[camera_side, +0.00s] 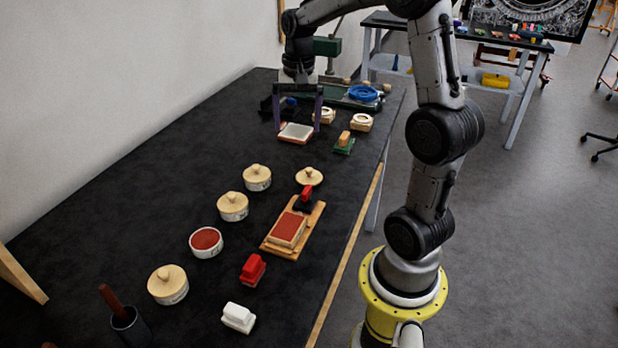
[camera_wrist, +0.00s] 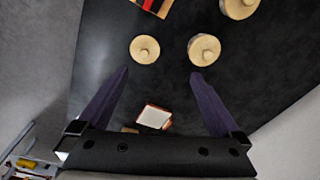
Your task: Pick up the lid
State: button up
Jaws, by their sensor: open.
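A loose pale wooden lid (camera_side: 309,176) with a round knob lies flat on the black table. It also shows in the wrist view (camera_wrist: 145,49), left of a lidded pot (camera_wrist: 204,49). My gripper (camera_side: 297,122) is open and empty, fingers pointing down, at the far part of the table beyond the lid. Its two dark purple fingers also show in the wrist view (camera_wrist: 160,73), apart from the lid. An open round pot with a red inside (camera_side: 206,241) stands lidless. Several other pots (camera_side: 233,206) wear similar wooden lids.
A wooden tray (camera_side: 270,248) holds a red-topped block and a red-and-black stamp (camera_side: 304,200) close to the lid. A white-topped pad (camera_side: 296,132) lies below my gripper. A green-based stamp (camera_side: 344,143) and wooden blocks stand nearby. Bare table lies between pad and lid.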

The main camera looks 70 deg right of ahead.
aim_at(309, 169)
jog(key=shift+m+g, duration=0.3)
jog(key=shift+m, duration=0.2)
jog(key=d+f, duration=0.1)
jog(key=f, duration=0.2)
jog(key=s+d+f, duration=0.1)
jog(key=f, duration=0.3)
jog(key=d+f, duration=0.1)
jog(key=f, duration=0.3)
jog(key=shift+s+f, duration=0.2)
jog(key=shift+s, duration=0.15)
jog(key=shift+w+d+f, duration=0.1)
jog(key=shift+d+f, duration=0.05)
jog(key=shift+f, duration=1.15)
jog(key=shift+d+f, duration=0.15)
jog(key=shift+f, duration=1.15)
jog(key=c, duration=1)
